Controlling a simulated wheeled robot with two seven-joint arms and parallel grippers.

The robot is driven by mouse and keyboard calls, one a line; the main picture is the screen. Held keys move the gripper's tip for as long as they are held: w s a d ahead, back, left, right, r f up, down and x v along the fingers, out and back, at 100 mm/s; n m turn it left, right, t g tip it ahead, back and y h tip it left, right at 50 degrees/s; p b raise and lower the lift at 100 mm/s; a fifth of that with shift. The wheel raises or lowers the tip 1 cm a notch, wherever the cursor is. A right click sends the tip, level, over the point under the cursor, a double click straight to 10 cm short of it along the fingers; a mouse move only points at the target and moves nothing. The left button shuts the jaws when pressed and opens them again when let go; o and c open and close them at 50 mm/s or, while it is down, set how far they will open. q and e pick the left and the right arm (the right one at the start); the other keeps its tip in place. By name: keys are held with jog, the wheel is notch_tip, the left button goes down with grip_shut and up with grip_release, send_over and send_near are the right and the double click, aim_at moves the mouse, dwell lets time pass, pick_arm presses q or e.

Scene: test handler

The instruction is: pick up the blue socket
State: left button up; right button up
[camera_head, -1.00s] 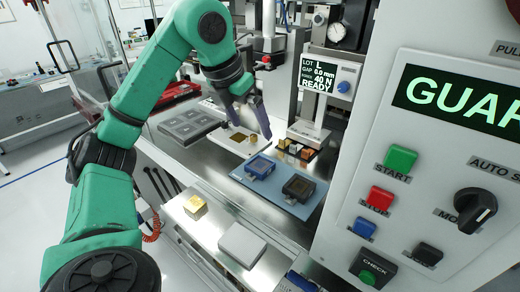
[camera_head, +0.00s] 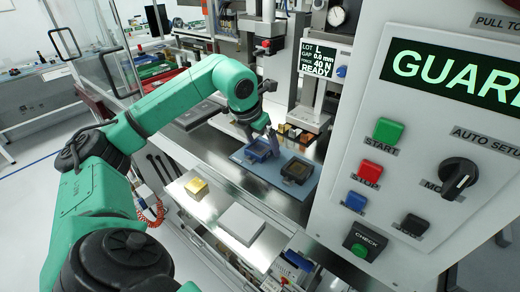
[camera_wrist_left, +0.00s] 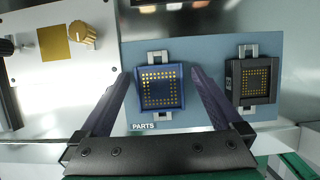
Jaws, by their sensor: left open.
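The blue socket (camera_head: 258,149) lies on the blue-grey parts mat (camera_head: 246,166). In the left wrist view the blue socket (camera_wrist_left: 161,88) shows a grid of gold contacts and grey tabs at its top and bottom. My left gripper (camera_wrist_left: 160,82) is open, with one purple finger on each side of the socket. A gap shows between the socket and the right finger; the left finger is close to its edge. I cannot tell the height of the fingertips. In the head view the left gripper (camera_head: 262,138) is at the socket and partly hidden by my arm. My right gripper is not in view.
A black socket (camera_head: 297,171) sits right of the blue one on the mat. Several small gold, dark and copper blocks (camera_head: 294,133) stand behind. A gold block (camera_head: 196,187) and a grey block (camera_head: 241,223) lie in front. The control panel (camera_head: 420,150) stands at the right.

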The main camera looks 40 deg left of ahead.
pick_arm(q)
jog(key=shift+a, duration=0.1)
jog(key=c, duration=1.4)
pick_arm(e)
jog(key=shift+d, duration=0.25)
pick_arm(q)
jog(key=shift+r, duration=0.1)
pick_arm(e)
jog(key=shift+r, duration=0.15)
